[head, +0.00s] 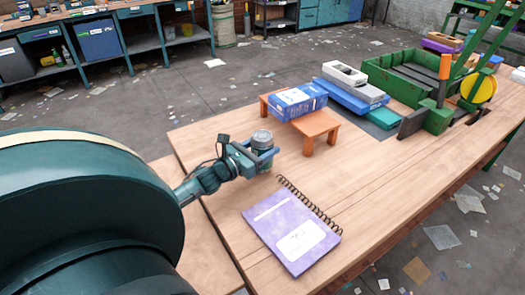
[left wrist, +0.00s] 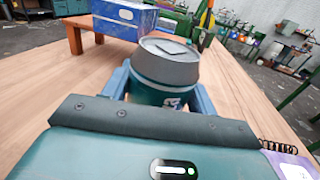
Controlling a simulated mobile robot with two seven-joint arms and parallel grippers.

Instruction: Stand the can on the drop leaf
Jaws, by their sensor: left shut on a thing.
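The can (head: 262,139) is dark teal with a grey top. My left gripper (head: 265,155) is shut around it and holds it about upright over the left part of the wooden table. In the left wrist view the can (left wrist: 166,70) stands between the two blue fingers, its grey lid toward the camera. I cannot tell whether its base touches the table. The drop leaf (head: 217,245) looks to be the wooden panel along the table's near left edge, past a dark seam; my arm hides part of it. The visible part is bare. My right gripper is not in view.
A purple spiral notebook (head: 290,228) lies right of the leaf. A blue box (head: 298,100) sits on a small orange stand (head: 318,130) behind the can. Stacked cases (head: 352,90) and a green crate (head: 408,75) stand farther back. The table's right front is clear.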

